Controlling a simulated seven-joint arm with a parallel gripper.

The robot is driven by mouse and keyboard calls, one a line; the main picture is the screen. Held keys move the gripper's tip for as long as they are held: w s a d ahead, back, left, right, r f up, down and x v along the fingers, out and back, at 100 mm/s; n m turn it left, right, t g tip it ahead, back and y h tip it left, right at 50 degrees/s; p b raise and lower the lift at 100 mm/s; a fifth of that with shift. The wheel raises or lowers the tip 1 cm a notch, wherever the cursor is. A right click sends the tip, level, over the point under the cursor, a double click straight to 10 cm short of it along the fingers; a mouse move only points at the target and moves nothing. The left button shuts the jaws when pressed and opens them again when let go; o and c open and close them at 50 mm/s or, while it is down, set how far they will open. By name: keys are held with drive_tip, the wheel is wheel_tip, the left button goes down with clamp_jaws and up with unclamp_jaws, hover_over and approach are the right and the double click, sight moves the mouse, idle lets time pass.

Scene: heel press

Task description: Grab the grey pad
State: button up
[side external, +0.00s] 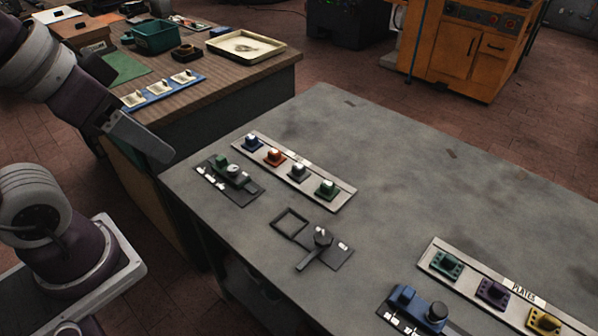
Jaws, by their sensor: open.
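The grey pad (298,171) sits on a long pale rack (343,201) on the grey table, between an orange pad (274,157) and a green pad (327,188). A blue pad (253,143) is at the rack's far left end. My gripper (160,152) hangs at the left, beyond the table's left edge and well apart from the grey pad. It is open and seen nearly edge-on, so the gap between its fingers does not show. I see nothing held in it.
In front of the rack are a dark fixture with a dial (232,174) and a black press with a handle and square frame (322,240). A blue device (416,307) and a plates rack (523,292) stand at lower right. The table's middle right is clear.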

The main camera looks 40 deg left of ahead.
drive_tip(key=w+a+f+t, duration=0.1)
drive_tip(key=w+f, duration=0.1)
drive_tip(key=w, duration=0.7)
drive_tip(key=w+a+f+t, duration=0.1)
drive_tip(key=w+a+f, duration=0.1)
drive_tip(key=w, duration=0.7)
drive_tip(key=t, duration=0.4)
hover_over(297, 167)
drive_tip(key=s+a, duration=0.1)
drive_tip(key=s, duration=0.3)
wheel_tip(297, 167, down, 20)
drive_tip(key=shift+t+h, duration=0.3)
drive_tip(key=shift+t, duration=0.5)
drive_tip(key=f, duration=0.2)
drive_tip(key=s+f, duration=0.1)
drive_tip(key=f, duration=0.1)
drive_tip(key=s+f, duration=0.1)
drive_tip(key=f, duration=0.1)
drive_tip(key=shift+s, duration=0.2)
drive_tip(key=shift+w+d+f, duration=0.1)
drive_tip(key=shift+f, duration=0.05)
drive_tip(key=x, duration=0.4)
drive_tip(key=r+x, duration=0.1)
drive_tip(key=x, duration=0.1)
drive_tip(key=shift+w+d+f, duration=0.15)
drive_tip(key=shift+w+d, duration=0.15)
drive_tip(key=shift+w, duration=0.2)
clamp_jaws()
